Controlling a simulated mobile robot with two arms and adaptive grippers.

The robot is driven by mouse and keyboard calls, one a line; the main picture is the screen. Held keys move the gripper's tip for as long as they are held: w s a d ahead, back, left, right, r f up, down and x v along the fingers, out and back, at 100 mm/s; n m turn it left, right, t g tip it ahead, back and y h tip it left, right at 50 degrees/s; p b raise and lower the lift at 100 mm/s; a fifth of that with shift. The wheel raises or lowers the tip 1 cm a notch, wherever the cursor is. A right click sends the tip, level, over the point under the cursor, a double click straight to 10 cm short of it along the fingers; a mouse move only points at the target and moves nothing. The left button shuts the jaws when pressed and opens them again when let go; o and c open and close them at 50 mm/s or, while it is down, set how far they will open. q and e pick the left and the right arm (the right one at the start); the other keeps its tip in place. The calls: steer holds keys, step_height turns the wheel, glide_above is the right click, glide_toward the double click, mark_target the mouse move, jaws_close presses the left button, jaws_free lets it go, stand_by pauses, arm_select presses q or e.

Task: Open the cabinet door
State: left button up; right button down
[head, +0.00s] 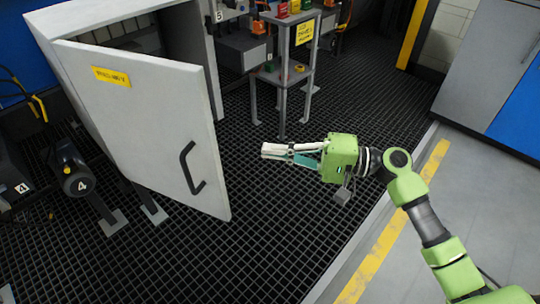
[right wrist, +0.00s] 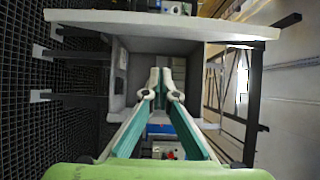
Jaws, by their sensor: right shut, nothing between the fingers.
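The cabinet (head: 70,17) is grey-white and stands at the upper left of the head view. Its door (head: 150,115) is swung partly open, and a dark gap into the inside shows behind its top edge. The door carries a yellow label and a black bar handle (head: 186,168) near its free edge. My right gripper (head: 270,150) is green with pale fingers, to the right of the handle and apart from the door. It is shut and empty; its fingertips also meet in the right wrist view (right wrist: 161,76). My left gripper is not in view.
A grey stand (head: 283,78) with small coloured items is behind my right gripper. A dark machine marked 4 (head: 77,172) is left of the door. The black grid floor (head: 250,235) is clear in front. A grey cabinet with a blue panel (head: 480,75) is at the right.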

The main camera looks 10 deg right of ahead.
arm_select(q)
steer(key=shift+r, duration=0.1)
arm_select(e)
steer(key=a, duration=0.9)
steer(key=shift+s, duration=0.3)
steer(key=shift+f, duration=0.1)
